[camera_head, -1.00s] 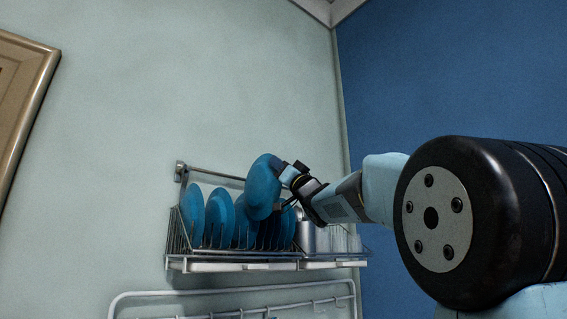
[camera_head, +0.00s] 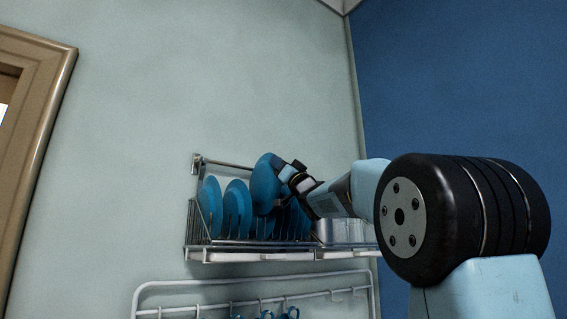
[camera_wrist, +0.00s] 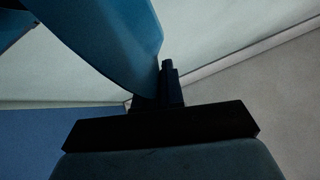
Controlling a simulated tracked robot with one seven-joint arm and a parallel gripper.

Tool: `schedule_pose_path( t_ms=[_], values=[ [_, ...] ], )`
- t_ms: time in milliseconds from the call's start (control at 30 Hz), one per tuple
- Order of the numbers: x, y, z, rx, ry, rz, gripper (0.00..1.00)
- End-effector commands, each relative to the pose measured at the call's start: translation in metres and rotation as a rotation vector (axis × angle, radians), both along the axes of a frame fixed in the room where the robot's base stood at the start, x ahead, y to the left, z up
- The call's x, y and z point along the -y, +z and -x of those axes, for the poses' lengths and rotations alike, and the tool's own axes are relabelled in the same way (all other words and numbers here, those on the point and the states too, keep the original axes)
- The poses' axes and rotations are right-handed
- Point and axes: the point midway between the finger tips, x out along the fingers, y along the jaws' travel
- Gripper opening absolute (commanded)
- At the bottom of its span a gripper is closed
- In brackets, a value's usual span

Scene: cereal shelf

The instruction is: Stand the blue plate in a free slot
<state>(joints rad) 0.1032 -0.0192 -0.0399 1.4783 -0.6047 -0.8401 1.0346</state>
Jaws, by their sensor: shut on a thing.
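The blue plate (camera_head: 264,182) is held upright by my gripper (camera_head: 288,178), which is shut on its right edge. In the head view it is over the wall-mounted dish rack (camera_head: 222,246), in front of the plates standing there. Its lower edge overlaps the rack's plates, so I cannot tell whether it touches the rack. In the wrist view the plate (camera_wrist: 112,40) fills the upper left, and a dark finger of my gripper (camera_wrist: 165,88) shows at its edge. Several blue plates (camera_head: 237,208) stand in the slots to its left and behind it. Slots behind the held plate are hidden.
A metal container (camera_head: 338,231) stands at the rack's right end. A rail with hooks (camera_head: 250,301) and hanging blue cups (camera_head: 290,313) is below the rack. A wooden frame (camera_head: 38,130) is on the left wall.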

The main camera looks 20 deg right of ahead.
Motion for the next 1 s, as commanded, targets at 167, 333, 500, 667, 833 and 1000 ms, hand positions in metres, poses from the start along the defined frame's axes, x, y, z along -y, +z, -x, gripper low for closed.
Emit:
schedule_pose_path(
  t_ms=[167, 333, 500, 667, 833, 1000],
  values=[
    [-0.005, 0.0, -0.014, 0.001, 0.001, 0.0, 0.0],
    [-0.009, 0.0, -0.026, 0.001, 0.001, -0.001, 0.0],
    [-0.013, 0.0, -0.039, 0.001, 0.001, -0.001, 0.0],
    [-0.016, 0.0, -0.051, 0.001, -0.001, 0.0, 0.0],
    [-0.019, -0.001, -0.061, 0.001, 0.0, -0.001, 0.0],
    [-0.021, 0.0, -0.067, 0.002, 0.0, 0.0, 0.0]
  ],
)
